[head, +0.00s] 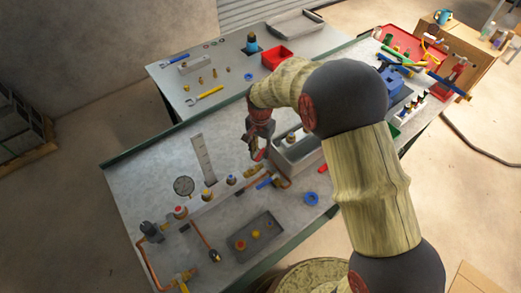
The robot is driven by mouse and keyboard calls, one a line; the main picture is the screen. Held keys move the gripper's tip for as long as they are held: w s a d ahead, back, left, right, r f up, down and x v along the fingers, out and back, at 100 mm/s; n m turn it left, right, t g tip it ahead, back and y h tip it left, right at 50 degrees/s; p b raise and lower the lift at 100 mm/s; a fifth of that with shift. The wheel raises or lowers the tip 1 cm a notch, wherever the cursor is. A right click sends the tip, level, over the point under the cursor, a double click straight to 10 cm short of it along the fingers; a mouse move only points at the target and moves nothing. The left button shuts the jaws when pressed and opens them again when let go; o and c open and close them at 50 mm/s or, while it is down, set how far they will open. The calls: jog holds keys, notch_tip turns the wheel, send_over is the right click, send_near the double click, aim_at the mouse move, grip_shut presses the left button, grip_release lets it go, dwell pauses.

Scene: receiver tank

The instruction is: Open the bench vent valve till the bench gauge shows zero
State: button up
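The round bench gauge (184,186) stands at the left of the near bench, its face pale and too small to read. A row of fittings runs beside it: a red-topped one (180,211), a blue-topped one (231,179), a brass one (253,171) and a blue lever (265,182) by copper pipe. I cannot tell which of these is the bench vent valve. My gripper (259,154) points down above the right end of this row, apart from the gauge. Its fingers are small and dark, and their opening is unclear.
A grey open box (298,158) is close to the right of my gripper. A grey tray (254,239) with yellow parts lies on the near bench, and a blue ring (311,198) lies to its right. A red bin (277,57) stands on the far bench.

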jog(key=shift+c, duration=0.9)
grip_shut()
